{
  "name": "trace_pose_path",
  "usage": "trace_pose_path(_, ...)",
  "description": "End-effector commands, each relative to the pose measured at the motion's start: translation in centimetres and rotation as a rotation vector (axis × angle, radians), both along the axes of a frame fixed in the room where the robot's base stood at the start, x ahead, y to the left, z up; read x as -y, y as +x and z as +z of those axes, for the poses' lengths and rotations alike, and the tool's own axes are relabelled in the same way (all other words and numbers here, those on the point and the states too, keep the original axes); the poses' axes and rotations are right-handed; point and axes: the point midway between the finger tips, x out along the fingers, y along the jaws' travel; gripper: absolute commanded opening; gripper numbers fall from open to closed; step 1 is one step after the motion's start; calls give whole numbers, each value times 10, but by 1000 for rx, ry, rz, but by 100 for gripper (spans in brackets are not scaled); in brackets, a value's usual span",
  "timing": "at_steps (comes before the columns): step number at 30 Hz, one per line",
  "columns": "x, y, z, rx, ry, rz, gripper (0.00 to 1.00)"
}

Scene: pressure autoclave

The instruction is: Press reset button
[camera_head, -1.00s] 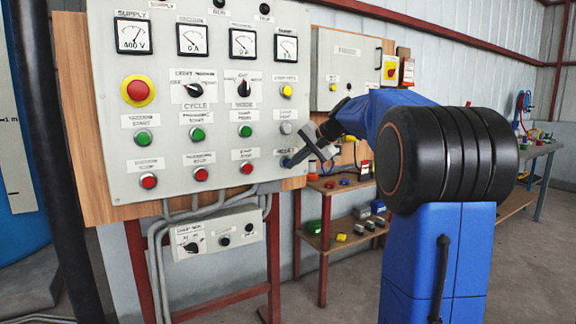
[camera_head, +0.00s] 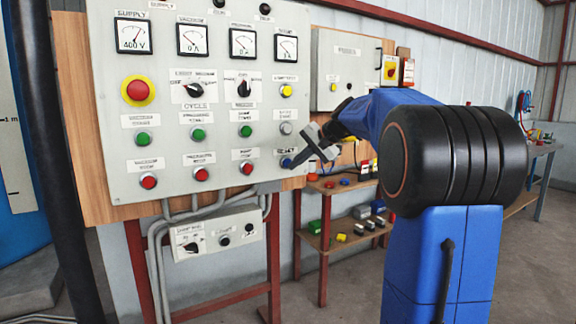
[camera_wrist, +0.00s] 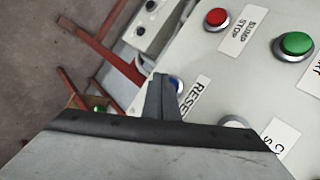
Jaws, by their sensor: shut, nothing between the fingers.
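The reset button is a blue button (camera_head: 286,162) at the lower right of the grey control panel, under a RESET label. In the wrist view the blue button (camera_wrist: 176,85) shows beside its RESET label (camera_wrist: 195,98), partly hidden by my fingers. My gripper (camera_head: 293,167) is shut and empty, pointing down and left at the panel. Its fingertips overlap the button's right edge in the head view. In the wrist view the fingertips (camera_wrist: 162,77) lie just left of the blue. I cannot tell whether they touch the button.
A grey button (camera_head: 286,128) sits above the reset button, and a red button (camera_head: 247,168) is to its left. A red emergency stop (camera_head: 138,90) is at the panel's upper left. A small grey box (camera_head: 218,234) hangs below. Shelves (camera_head: 345,240) stand behind at right.

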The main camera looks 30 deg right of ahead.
Motion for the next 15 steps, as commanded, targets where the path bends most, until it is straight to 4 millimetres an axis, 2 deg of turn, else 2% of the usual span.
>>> trace_pose_path(15, 0, -7, 1, 0, 0, -1, 0)
